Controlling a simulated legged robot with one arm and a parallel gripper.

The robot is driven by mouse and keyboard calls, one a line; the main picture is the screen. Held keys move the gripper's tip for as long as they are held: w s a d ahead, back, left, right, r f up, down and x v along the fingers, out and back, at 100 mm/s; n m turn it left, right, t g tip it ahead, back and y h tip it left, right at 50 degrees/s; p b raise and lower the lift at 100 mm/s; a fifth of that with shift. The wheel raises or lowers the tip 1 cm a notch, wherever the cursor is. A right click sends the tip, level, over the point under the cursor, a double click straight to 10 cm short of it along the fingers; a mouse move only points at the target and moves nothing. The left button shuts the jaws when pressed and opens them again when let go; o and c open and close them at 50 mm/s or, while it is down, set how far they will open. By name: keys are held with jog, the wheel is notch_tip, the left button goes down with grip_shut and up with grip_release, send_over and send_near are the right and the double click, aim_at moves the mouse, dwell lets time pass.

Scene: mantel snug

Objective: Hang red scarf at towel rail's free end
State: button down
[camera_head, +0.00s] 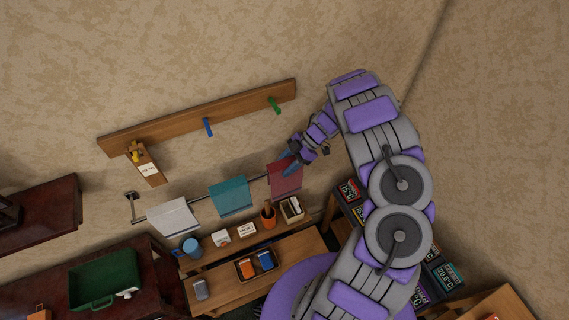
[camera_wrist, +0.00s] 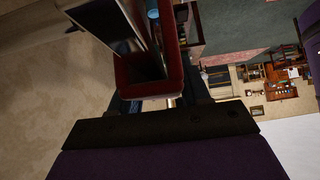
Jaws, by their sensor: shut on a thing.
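The red scarf (camera_head: 287,180) hangs in a fold at the right end of the towel rail (camera_head: 204,194) in the head view. In the wrist view the scarf (camera_wrist: 148,88) shows close up as a dark red band just beyond the gripper. The rail's right end is hidden behind the scarf and gripper, so I cannot tell if the scarf rests on the rail. A teal cloth (camera_head: 229,197) and a white cloth (camera_head: 173,217) hang further left on the rail.
A wooden peg board (camera_head: 190,121) with coloured pegs is above the rail; a wooden tag (camera_head: 148,168) hangs from its yellow peg. Below are a shelf with a blue mug (camera_head: 191,247), an orange pot (camera_head: 268,215) and small boxes. A green crate (camera_head: 105,279) stands lower left.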

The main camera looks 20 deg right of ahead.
jog(key=shift+d+f, duration=0.1)
jog(key=shift+d, duration=0.2)
jog(key=c, duration=1)
grip_release()
jog(key=shift+a, duration=0.25)
jog(key=o, duration=0.3)
jog(key=shift+a, duration=0.35)
jog(key=shift+o, duration=1.2)
jog(key=shift+d, duration=0.45)
jog(key=shift+d+r, duration=0.25)
jog(key=shift+d, duration=0.1)
jog(key=v, duration=1.6)
jog(key=shift+r+b, duration=0.25)
jog(key=shift+b, duration=0.05)
